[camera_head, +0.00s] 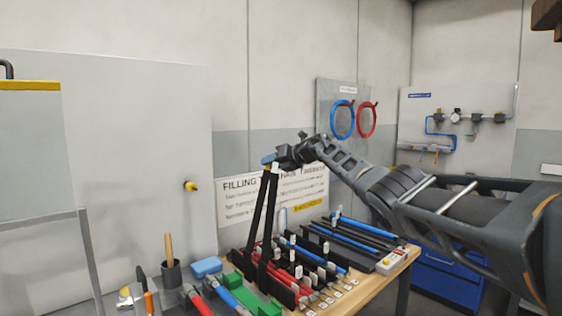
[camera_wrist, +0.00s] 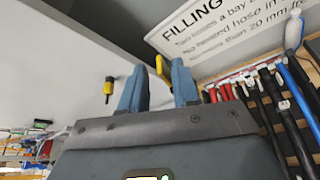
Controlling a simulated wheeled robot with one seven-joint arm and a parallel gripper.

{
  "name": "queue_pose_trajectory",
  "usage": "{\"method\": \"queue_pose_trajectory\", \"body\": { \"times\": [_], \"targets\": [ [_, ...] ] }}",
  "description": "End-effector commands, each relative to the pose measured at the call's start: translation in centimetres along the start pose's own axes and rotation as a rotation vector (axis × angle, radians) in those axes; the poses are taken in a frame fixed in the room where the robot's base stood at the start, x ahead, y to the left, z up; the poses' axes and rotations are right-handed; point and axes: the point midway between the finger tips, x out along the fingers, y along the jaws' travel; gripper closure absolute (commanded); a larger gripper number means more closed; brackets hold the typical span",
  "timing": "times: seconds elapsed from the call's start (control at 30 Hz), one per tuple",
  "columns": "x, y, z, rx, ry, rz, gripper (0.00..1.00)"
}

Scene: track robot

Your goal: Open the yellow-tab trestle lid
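My gripper (camera_head: 268,160) is at the back of the bench, above the hose rack. Its two blue fingers (camera_wrist: 158,88) stand apart in the wrist view. A yellow tab (camera_wrist: 162,70) shows between them, close to the right finger, with a gap on the left; I cannot tell whether it touches. In the head view two long black bars (camera_head: 264,215), with a pale piece at the top, stand nearly upright from the rack to just below my gripper. They look like a raised trestle lid. The yellow tab cannot be made out in the head view.
Red and blue hoses (camera_head: 325,262) lie in the black trestles on the wooden bench (camera_head: 372,290). A yellow knob (camera_head: 190,186) sticks out from the pale panel on the left. A wooden-handled tool stands in a dark cup (camera_head: 171,274). A sign (camera_head: 235,203) hangs behind.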

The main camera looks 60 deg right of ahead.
Motion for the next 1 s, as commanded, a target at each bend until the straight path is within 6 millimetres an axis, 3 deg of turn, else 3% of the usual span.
{"method": "queue_pose_trajectory", "body": {
  "times": [0.6,1.0],
  "targets": [
    [-6.7,-0.1,0.0,0.0,-0.002,0.0,0.68],
    [-7.4,0.0,0.1,0.001,-0.003,0.0,0.68]
  ]
}}
